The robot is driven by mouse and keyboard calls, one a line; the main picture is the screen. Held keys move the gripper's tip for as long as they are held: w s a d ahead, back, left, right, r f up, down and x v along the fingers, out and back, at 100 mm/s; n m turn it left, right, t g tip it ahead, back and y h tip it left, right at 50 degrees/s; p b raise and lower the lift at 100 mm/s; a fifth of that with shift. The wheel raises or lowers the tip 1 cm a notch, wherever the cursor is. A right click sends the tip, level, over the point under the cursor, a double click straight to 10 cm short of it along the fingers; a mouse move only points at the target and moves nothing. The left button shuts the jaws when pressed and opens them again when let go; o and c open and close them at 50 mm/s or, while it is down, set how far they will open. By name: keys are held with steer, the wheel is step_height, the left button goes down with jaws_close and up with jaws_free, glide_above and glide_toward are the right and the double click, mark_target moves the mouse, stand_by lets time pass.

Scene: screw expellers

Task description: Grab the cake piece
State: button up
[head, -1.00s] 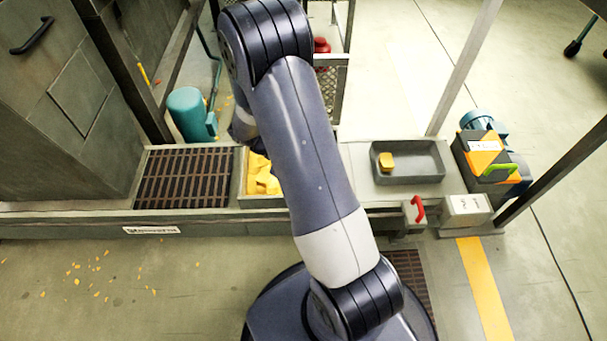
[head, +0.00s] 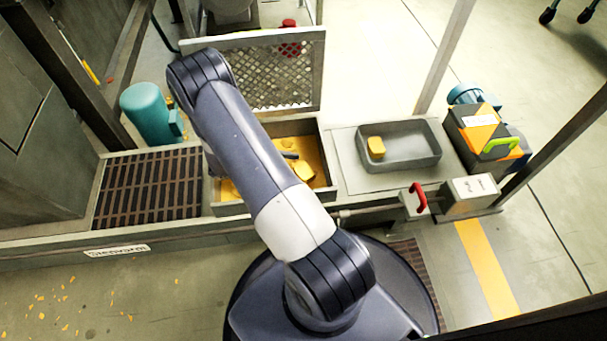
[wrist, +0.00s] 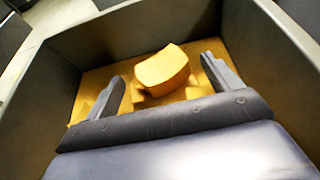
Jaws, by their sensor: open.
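A yellow cake piece (wrist: 163,70) lies in a deep bin with yellow material on its floor. The same bin (head: 328,160) shows in the head view, with a cake piece (head: 303,171) in its right part. My gripper (wrist: 162,67) is open, pointing down into the bin. In the wrist view, its two fingers stand on either side of the cake piece, with visible gaps. Another yellow piece (head: 376,147) sits in a grey tray (head: 425,155) to the right.
The bin walls (wrist: 262,45) rise close around my gripper. A mesh panel (head: 270,88) stands behind the bin. A slatted grate (head: 150,185) lies to the left. A red handle (head: 419,198) and an orange-and-black box (head: 480,130) are to the right.

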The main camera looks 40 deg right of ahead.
mark_target(301, 171)
steer(key=b+x, duration=0.2)
steer(key=x, duration=0.3)
steer(key=shift+s+d+f, duration=0.15)
steer(key=shift+d, duration=0.05)
steer(key=shift+c, duration=0.6)
steer(key=c, duration=0.9)
